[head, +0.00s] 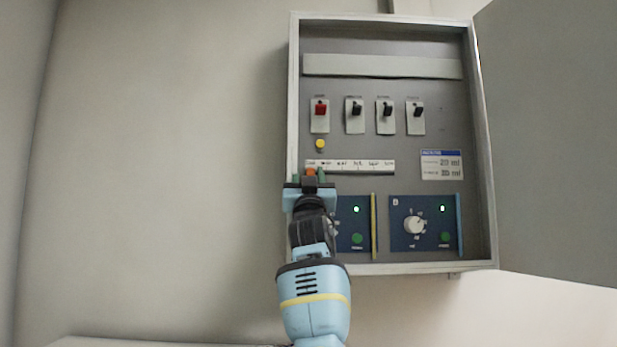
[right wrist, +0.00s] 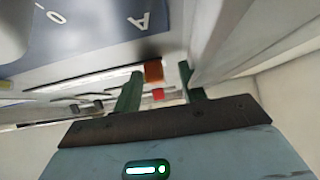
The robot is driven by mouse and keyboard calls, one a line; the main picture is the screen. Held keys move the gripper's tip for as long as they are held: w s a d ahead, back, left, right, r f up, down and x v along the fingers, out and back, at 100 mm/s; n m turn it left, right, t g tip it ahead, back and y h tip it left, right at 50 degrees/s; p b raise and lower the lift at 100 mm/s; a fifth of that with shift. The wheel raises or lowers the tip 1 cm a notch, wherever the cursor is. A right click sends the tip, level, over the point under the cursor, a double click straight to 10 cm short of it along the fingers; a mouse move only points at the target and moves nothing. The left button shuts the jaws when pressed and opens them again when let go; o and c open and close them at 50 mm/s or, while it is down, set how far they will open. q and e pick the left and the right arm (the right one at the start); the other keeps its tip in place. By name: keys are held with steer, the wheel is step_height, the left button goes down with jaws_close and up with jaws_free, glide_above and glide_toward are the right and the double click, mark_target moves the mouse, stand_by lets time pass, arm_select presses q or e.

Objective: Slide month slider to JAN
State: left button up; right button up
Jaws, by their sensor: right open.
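The month slider has an orange knob (head: 311,172) at the left end of a white scale strip (head: 350,167) in the wall cabinet. The strip's printed labels are too small to read surely. My right gripper (head: 310,177) is open at the knob, with one green finger on each side of it. In the right wrist view the orange knob (right wrist: 153,72) shows between the two fingers, nearer the left one. Whether a finger touches it I cannot tell. My left gripper is not in view.
The cabinet's left wall (head: 293,110) is close beside the gripper. Above the strip are a yellow button (head: 320,144), a red switch (head: 321,108) and several black switches. Below are blue panels with a white dial (head: 414,225). The cabinet door (head: 550,140) stands open at right.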

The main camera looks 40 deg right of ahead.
steer(key=v, duration=0.8)
steer(key=shift+b, duration=0.3)
steer(key=shift+d, duration=0.1)
stand_by(0.5)
